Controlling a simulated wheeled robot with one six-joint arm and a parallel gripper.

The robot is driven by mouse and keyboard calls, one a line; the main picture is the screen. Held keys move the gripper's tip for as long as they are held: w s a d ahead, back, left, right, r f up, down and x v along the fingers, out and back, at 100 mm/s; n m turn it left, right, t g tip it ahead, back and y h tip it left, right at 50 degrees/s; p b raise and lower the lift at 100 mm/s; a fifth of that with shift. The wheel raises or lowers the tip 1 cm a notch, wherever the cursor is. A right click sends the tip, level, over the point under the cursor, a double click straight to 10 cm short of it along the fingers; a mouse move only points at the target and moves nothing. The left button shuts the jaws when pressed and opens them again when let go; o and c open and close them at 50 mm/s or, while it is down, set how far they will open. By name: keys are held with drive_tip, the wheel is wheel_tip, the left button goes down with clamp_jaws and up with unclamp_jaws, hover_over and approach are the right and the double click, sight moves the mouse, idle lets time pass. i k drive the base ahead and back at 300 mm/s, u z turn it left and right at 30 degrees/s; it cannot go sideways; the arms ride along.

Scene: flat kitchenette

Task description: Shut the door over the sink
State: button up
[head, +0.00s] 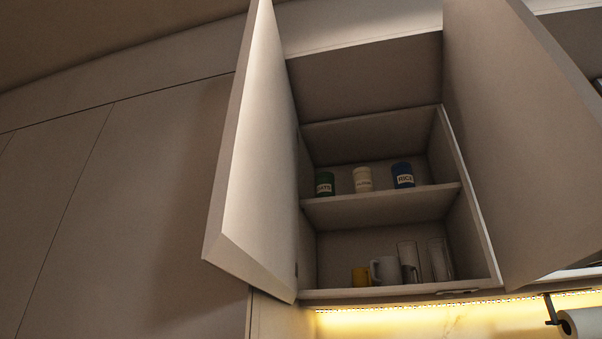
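In the head view, looking up, a wall cabinet (380,207) stands open. A pale left door (255,165) stands swung out at its left side. A second, darker door (520,140) stands swung out at the right; I cannot tell whether it belongs to this cabinet or the one beside it. The sink is not in view, so I cannot tell which door is over it. My gripper is not in view.
The upper shelf holds a green jar (324,183), a cream jar (362,179) and a blue jar (403,175). A paper roll (582,323) hangs at lower right. Flat panels (130,200) fill the left.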

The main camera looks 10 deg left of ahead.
sight(251, 232)
drive_tip(key=z, duration=1.9)
drive_tip(key=k, duration=1.7)
drive_tip(key=u, duration=1.8)
